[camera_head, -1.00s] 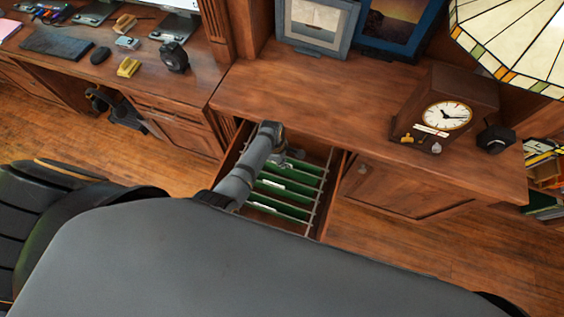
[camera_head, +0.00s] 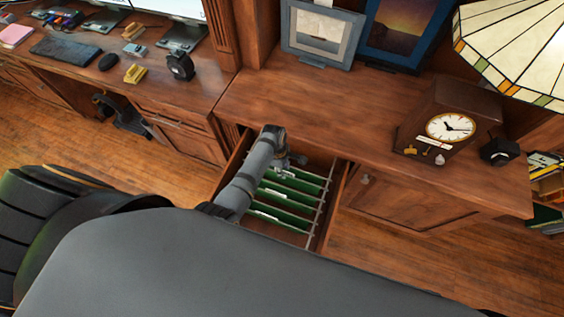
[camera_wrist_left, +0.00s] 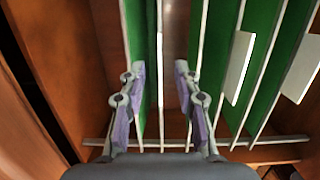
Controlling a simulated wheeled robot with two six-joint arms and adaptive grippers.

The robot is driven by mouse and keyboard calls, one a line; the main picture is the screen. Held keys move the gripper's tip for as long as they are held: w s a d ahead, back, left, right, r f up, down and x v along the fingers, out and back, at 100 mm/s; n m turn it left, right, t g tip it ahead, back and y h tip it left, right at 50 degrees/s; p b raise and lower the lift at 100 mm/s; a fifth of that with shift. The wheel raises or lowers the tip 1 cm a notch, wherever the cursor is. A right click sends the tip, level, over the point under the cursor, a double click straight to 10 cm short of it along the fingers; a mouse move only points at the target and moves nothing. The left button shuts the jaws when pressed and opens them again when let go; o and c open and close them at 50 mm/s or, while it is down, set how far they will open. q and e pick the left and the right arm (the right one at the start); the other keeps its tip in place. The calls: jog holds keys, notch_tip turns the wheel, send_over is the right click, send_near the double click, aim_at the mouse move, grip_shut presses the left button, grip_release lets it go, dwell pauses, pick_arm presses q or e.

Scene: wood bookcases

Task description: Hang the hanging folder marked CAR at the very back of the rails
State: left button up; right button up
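The open drawer (camera_head: 312,238) holds several green hanging folders (camera_head: 288,194) with white tabs, hung across metal rails (camera_head: 322,205). No marking on the tabs can be read, so I cannot tell which folder is CAR. My left gripper (camera_head: 284,168) is low over the back part of the drawer. In the left wrist view my left gripper (camera_wrist_left: 160,95) has its two fingers apart. A thin pale folder edge (camera_wrist_left: 160,40) runs between them, with a green folder (camera_wrist_left: 136,35) at its left. Two white tabs (camera_wrist_left: 239,67) show to the right. My right gripper is not in view.
The wooden counter (camera_head: 300,105) overhangs the back of the drawer. A clock (camera_head: 448,127), picture frames (camera_head: 322,32) and a stained-glass lamp (camera_head: 520,50) stand on it. The drawer's side walls are close to my arm.

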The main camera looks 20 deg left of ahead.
pick_arm(q)
notch_tip(320, 180, up, 10)
jog(key=a, duration=0.1)
jog(key=shift+a, duration=0.25)
jog(key=shift+s+f, duration=0.1)
jog(key=shift+f, duration=0.05)
dwell(0.5)
